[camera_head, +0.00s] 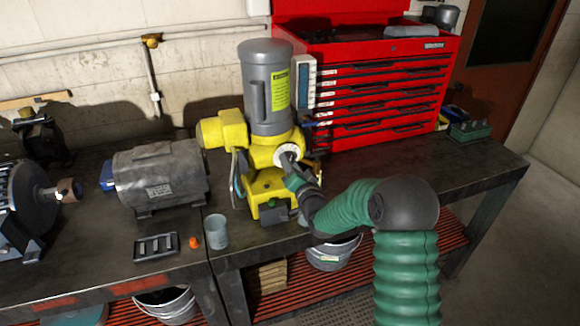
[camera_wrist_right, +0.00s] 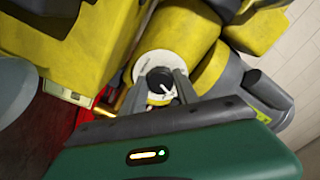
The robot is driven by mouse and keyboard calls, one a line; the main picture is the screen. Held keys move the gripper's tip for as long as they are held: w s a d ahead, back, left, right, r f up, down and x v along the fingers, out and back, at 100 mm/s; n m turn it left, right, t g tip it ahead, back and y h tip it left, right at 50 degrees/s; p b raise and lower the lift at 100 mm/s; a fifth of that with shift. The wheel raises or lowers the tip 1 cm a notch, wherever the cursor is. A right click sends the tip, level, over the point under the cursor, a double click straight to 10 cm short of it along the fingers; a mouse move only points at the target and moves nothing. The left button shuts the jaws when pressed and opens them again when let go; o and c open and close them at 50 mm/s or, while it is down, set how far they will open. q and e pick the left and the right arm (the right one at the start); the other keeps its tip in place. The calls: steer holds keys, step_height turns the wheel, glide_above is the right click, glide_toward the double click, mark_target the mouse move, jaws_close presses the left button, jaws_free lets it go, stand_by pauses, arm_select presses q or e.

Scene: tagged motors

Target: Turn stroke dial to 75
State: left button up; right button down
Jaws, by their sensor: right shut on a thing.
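The stroke dial (camera_head: 287,154) is a pale round plate on the front of a yellow pump with a grey motor (camera_head: 268,90) on top. In the right wrist view the dial plate (camera_wrist_right: 151,66) has a black knob (camera_wrist_right: 160,82) at its middle. My right gripper (camera_head: 290,162) reaches the dial from the lower right. In the right wrist view my right gripper (camera_wrist_right: 163,88) is shut on the black knob, one finger on each side. The scale marks are too small to read. My left gripper is out of view.
A grey motor (camera_head: 160,178) stands left of the pump. A grey cup (camera_head: 216,232), an orange item (camera_head: 194,242) and a dark tray (camera_head: 156,246) lie on the bench front. A red tool chest (camera_head: 375,85) stands behind. The bench right of the pump (camera_head: 440,165) is mostly clear.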

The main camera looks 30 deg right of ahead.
steer(key=shift+d+m, duration=0.1)
steer(key=shift+m, duration=0.3)
steer(key=c, duration=1.1)
jaws_free()
steer(key=shift+c, duration=0.2)
steer(key=shift+o, duration=1.1)
steer(key=shift+f, duration=0.1)
steer(key=shift+s, duration=0.15)
steer(key=b+v, duration=0.1)
steer(key=v, duration=1.5)
steer(key=shift+s+b, duration=0.25)
steer(key=shift+b, duration=0.05)
